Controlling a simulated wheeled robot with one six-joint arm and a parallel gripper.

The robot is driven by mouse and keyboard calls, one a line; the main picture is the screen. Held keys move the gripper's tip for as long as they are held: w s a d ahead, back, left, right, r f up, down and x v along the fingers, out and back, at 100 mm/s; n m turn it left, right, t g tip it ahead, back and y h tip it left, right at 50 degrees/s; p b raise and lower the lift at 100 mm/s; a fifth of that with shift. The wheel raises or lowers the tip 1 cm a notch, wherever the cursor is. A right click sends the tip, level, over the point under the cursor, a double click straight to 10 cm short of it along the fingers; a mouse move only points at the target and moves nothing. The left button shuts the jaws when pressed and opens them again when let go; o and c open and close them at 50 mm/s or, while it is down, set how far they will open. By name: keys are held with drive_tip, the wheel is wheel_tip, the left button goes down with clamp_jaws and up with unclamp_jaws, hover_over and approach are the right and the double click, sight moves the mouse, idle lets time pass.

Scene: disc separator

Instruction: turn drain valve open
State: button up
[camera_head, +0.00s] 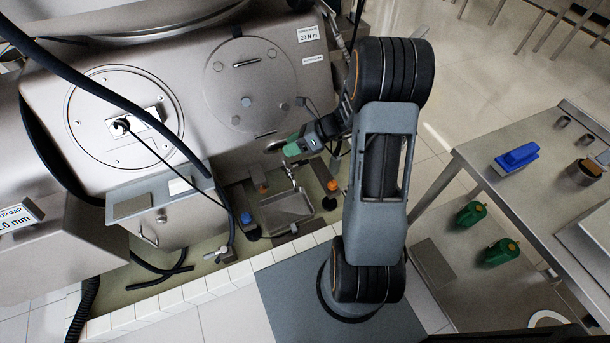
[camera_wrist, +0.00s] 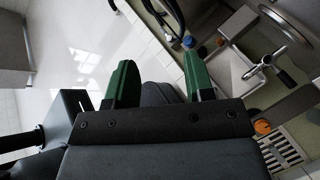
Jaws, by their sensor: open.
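My gripper (camera_head: 292,148) is in front of the machine's lower right side, beside the round bolted cover. In the wrist view my gripper (camera_wrist: 160,80) has its two green fingers spread apart, with nothing held between them. A metal valve-like fitting with a dark-ended lever (camera_wrist: 266,65) shows over the pale basin, to the right of the fingers and apart from them. In the head view a similar metal fitting (camera_head: 291,174) stands above the basin, below my gripper. Another small lever fitting (camera_head: 217,254) sits low by the tiled edge. I cannot tell which is the drain valve.
A steel basin (camera_head: 286,208) lies in the floor pit, with blue (camera_head: 246,218) and orange (camera_head: 332,185) capped parts nearby. Black hoses (camera_head: 160,268) run at left. A steel table (camera_head: 500,190) with a blue brush (camera_head: 516,157) stands at right.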

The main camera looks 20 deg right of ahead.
drive_tip(key=w+d+f+m+t+b, duration=0.2)
drive_tip(key=d+f+m+t+b, duration=0.15)
drive_tip(key=f+m, duration=0.5)
drive_tip(key=w+d+f+m+t+b, duration=0.25)
drive_tip(key=d+f+m+t, duration=0.2)
drive_tip(key=f, duration=0.65)
drive_tip(key=m+t+h+b, duration=0.3)
drive_tip(key=m+h+b, duration=0.15)
drive_tip(key=m, duration=0.55)
approach(305, 163)
drive_tip(key=shift+m+h, duration=0.25)
drive_tip(key=shift+m, duration=0.15)
drive_tip(key=shift+b+x, duration=1.75)
drive_tip(key=shift+x, duration=3.25)
drive_tip(key=shift+s+a+f, duration=0.1)
drive_tip(key=shift+a+f, duration=0.05)
drive_tip(key=shift+c, duration=0.2)
clamp_jaws()
